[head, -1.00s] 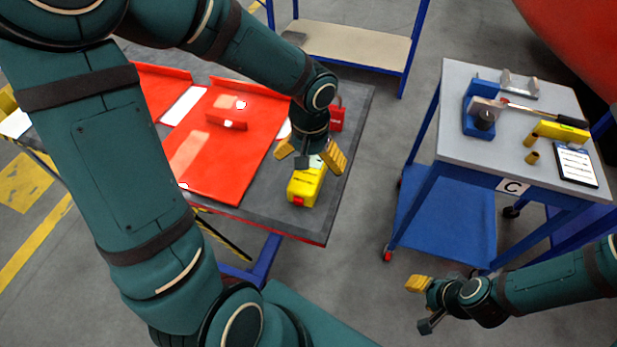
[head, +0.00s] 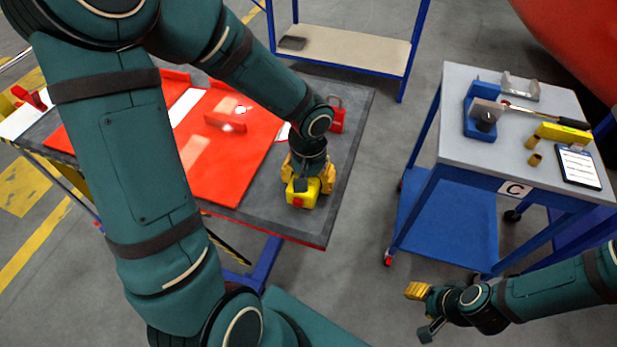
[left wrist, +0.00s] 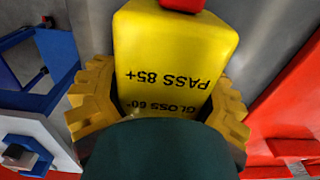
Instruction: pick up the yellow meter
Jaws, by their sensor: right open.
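The yellow meter (head: 309,200) stands on the dark table near its right front edge, with a red part on its front. In the left wrist view the meter (left wrist: 175,50) fills the upper middle, with "PASS 85+" and "GLOSS 60°" upside down. My left gripper (head: 309,177) is down over the meter, one yellow finger on each side. In the left wrist view the fingers of the left gripper (left wrist: 162,105) lie close along both sides; whether they press on it is unclear. My right gripper (head: 421,311) is open and empty above the floor at lower right.
Red panels (head: 240,150) cover much of the dark table (head: 352,110), and a red padlock-shaped object (head: 336,118) lies behind the meter. A cart marked C (head: 455,140) holds a blue fixture (head: 480,110), a yellow tool (head: 562,132) and a clipboard (head: 578,166). Open floor separates table and cart.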

